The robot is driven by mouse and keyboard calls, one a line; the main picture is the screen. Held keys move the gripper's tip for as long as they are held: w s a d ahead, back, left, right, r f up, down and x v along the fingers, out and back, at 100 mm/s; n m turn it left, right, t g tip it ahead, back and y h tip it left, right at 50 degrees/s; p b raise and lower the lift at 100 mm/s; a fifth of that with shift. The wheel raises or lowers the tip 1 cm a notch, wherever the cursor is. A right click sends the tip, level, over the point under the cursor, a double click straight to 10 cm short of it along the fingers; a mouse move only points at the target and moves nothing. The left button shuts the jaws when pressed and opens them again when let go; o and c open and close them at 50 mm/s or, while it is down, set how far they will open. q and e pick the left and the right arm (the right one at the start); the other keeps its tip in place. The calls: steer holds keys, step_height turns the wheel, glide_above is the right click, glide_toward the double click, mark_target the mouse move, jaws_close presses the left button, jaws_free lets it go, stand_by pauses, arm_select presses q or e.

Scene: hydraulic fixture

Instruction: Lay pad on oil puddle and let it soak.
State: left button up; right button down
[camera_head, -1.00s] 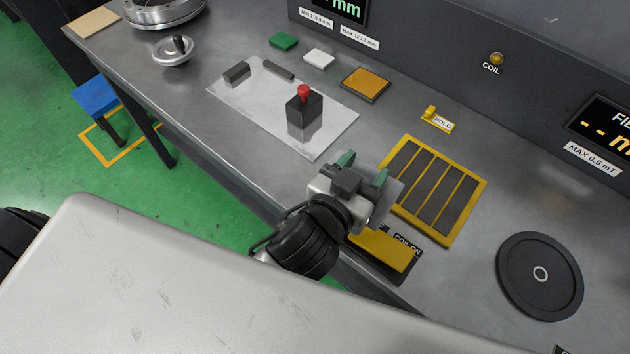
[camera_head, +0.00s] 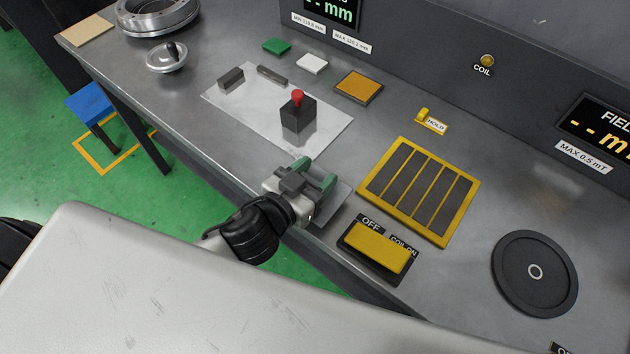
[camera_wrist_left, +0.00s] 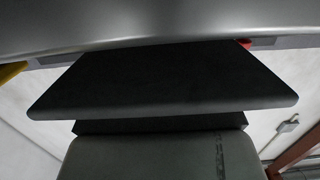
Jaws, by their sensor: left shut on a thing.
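My left gripper (camera_head: 316,175) is over the front part of the bench, its green-tipped fingers a little apart. I cannot make out an oil puddle on the bench or floor. My right gripper is not in view.
A shiny plate (camera_head: 245,115) bears a black block with a red knob (camera_head: 298,112). Right of the gripper are a yellow-framed slotted panel (camera_head: 450,180), a yellow coil switch (camera_head: 375,247) and a black disc (camera_head: 535,272). The green floor (camera_head: 50,180) is at left.

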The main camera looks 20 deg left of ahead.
mark_target(320, 180)
arm_select(q)
steer(key=shift+f, duration=1.4)
steer(key=shift+f+b, duration=0.2)
steer(key=shift+b, duration=0.15)
steer(key=o, duration=0.9)
steer(key=shift+r, duration=0.1)
